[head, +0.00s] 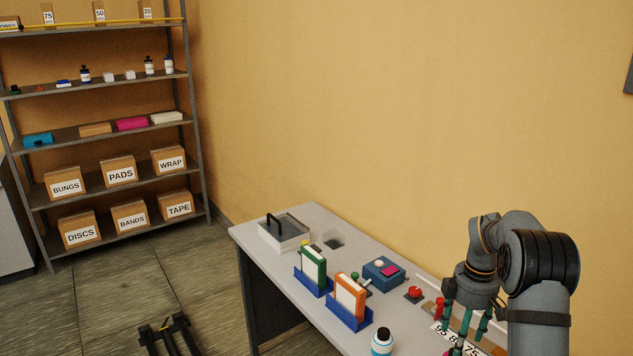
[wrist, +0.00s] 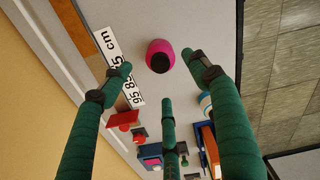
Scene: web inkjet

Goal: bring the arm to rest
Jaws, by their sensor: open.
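My gripper (head: 466,322) is at the right end of the grey table in the head view, pointing down with its teal fingers spread. In the wrist view my gripper (wrist: 163,75) is open, with nothing held. A pink, rounded thing with a dark centre (wrist: 160,56) stands on the table between and beyond the fingertips; no finger visibly touches it.
On the table (head: 310,225) stand a tray with a black handle (head: 284,232), a green binder (head: 313,264), an orange binder (head: 350,296), a blue box (head: 383,271), a red button (head: 415,293) and a white bottle (head: 382,342). Shelves (head: 110,148) stand at the far left.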

